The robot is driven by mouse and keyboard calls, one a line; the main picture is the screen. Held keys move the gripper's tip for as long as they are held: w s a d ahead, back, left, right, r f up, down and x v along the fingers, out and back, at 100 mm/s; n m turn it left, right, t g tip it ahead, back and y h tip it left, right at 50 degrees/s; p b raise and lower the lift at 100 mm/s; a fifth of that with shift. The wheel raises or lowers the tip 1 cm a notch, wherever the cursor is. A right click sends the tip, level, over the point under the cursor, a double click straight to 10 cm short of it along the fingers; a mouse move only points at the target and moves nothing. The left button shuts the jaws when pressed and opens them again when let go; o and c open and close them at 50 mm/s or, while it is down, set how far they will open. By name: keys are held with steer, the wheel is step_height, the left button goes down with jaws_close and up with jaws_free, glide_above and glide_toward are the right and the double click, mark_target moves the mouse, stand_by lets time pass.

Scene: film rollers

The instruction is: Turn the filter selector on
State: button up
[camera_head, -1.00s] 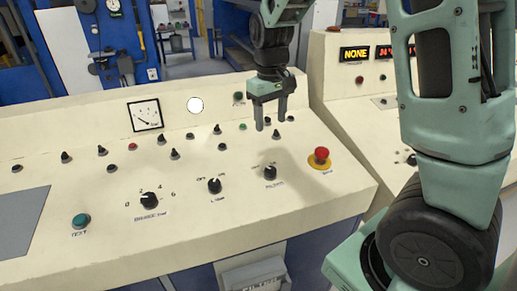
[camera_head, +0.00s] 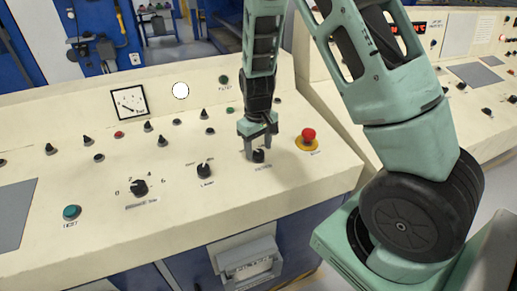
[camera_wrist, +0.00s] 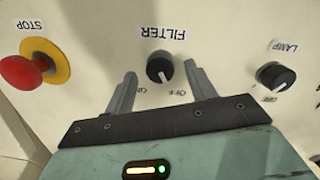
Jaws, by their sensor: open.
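The filter selector (camera_head: 258,156) is a small black round knob on the sloping cream panel. In the wrist view the filter selector (camera_wrist: 159,66) sits under an upside-down FILTER label, with ON and OFF marks on its near side. Its white pointer line seems to lean towards OFF. My gripper (camera_head: 258,151) is just above the knob, pointing down at the panel. In the wrist view my gripper (camera_wrist: 160,75) is open, one finger on each side of the knob with gaps between. I see no contact with the knob.
A red stop button (camera_head: 308,135) on a yellow disc stands right of the knob. The lamp selector (camera_head: 204,170) is to its left, and the brake selector (camera_head: 139,188) further left. Several small knobs and buttons line the panel behind my gripper.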

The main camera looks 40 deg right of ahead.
steer(key=shift+f, duration=0.75)
steer(key=c, duration=1)
steer(key=shift+o, duration=0.2)
steer(key=shift+m, duration=0.4)
steer(key=m, duration=0.5)
steer(key=shift+m+y+p, duration=0.3)
steer(key=shift+y, duration=0.1)
steer(key=m, duration=0.5)
steer(key=shift+d+t, duration=0.1)
steer(key=shift+t, duration=0.2)
steer(key=shift+m, duration=0.4)
